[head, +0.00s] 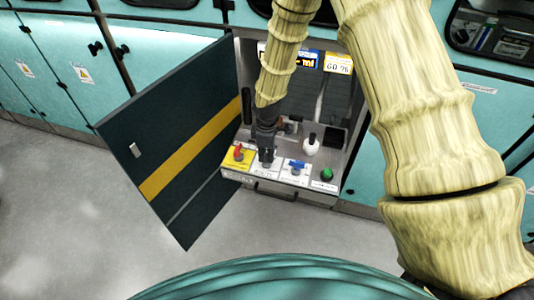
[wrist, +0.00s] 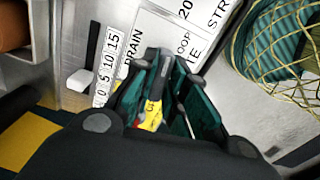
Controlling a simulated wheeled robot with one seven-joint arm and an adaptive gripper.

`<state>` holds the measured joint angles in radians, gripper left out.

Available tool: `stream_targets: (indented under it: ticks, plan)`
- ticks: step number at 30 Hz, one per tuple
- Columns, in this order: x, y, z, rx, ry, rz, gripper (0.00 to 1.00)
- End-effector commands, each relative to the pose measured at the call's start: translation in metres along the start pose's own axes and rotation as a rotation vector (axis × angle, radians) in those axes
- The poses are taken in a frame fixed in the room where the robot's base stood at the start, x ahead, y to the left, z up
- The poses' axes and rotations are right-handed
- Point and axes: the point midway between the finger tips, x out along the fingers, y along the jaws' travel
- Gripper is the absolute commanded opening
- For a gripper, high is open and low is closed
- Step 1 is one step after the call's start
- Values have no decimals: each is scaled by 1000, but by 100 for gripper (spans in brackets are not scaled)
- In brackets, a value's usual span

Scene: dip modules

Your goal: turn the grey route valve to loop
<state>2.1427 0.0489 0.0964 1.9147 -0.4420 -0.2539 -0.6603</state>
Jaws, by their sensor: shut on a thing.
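My gripper (head: 266,148) reaches down into the open cabinet and is shut on the grey route valve, between the red valve and the blue valve. In the wrist view my gripper (wrist: 168,72) has its dark green fingers close together around the grey valve handle (wrist: 163,68), of which only a small part shows. The white plate (wrist: 150,38) around it carries the words "DRAIN" and "LOOP". The fingers hide most of the valve, so I cannot tell exactly which word it points at.
The red valve (head: 239,152) on a yellow plate is close on the left. The blue valve (head: 297,164), a green knob (head: 327,174) and a white round-bodied item (head: 311,146) are on the right. The dark cabinet door (head: 180,130) stands open at left.

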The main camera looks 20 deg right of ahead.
Motion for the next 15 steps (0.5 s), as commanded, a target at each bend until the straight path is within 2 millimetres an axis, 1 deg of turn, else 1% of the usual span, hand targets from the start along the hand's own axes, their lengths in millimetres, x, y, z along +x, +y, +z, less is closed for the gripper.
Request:
stream_targets:
  ticks: [6, 15]
  plan:
    - [0, 0, 1, 93, -2, -1, 0]
    - [1, -1, 1, 139, -2, -2, 0]
